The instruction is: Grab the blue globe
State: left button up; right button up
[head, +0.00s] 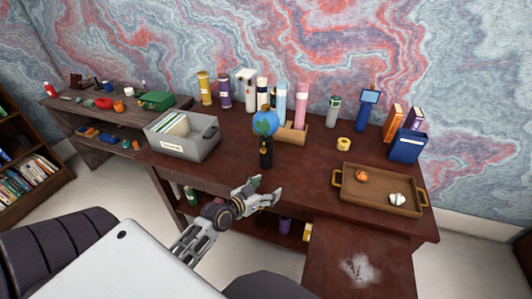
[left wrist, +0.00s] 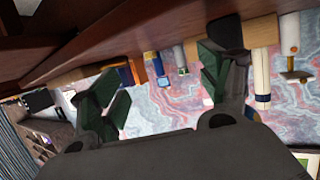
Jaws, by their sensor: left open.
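The blue globe (head: 265,122) has green patches and stands upright on a dark base (head: 266,152) near the front middle of the brown desk. My left gripper (head: 266,190) is in front of the desk's front edge, below and nearer than the globe and apart from it. Its jaws are open with nothing between them. In the left wrist view its two green-padded fingers (left wrist: 160,88) are spread. I cannot make out the globe clearly in that view. My right gripper is not in view.
A grey file box (head: 182,137) stands left of the globe. A wooden holder (head: 292,134) and several tall tubes stand behind. A handled tray (head: 378,191) and a blue bin (head: 408,146) are at the right. The desk between globe and tray is clear.

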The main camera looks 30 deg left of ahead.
aim_at(266, 145)
pick_arm(q)
jog(key=w+a+r+n+t+y, duration=0.1)
jog(key=a+r+n+t+y, duration=0.1)
jog(key=a+r, duration=0.3)
jog(key=a+t+y, duration=0.1)
jog(key=a, duration=0.3)
jog(key=shift+w+a+r+t, duration=0.2)
jog(key=shift+w+t, duration=0.15)
jog(key=shift+t, duration=0.05)
jog(key=shift+w, duration=0.1)
jog(key=w, duration=0.8)
jog(key=shift+w+a+p, duration=0.15)
jog(key=shift+w+p, duration=0.1)
jog(key=shift+p, duration=0.05)
jog(key=shift+w, duration=0.1)
jog(key=shift+w+f, duration=0.15)
jog(key=shift+w, duration=2.35)
jog(key=c, duration=1.4)
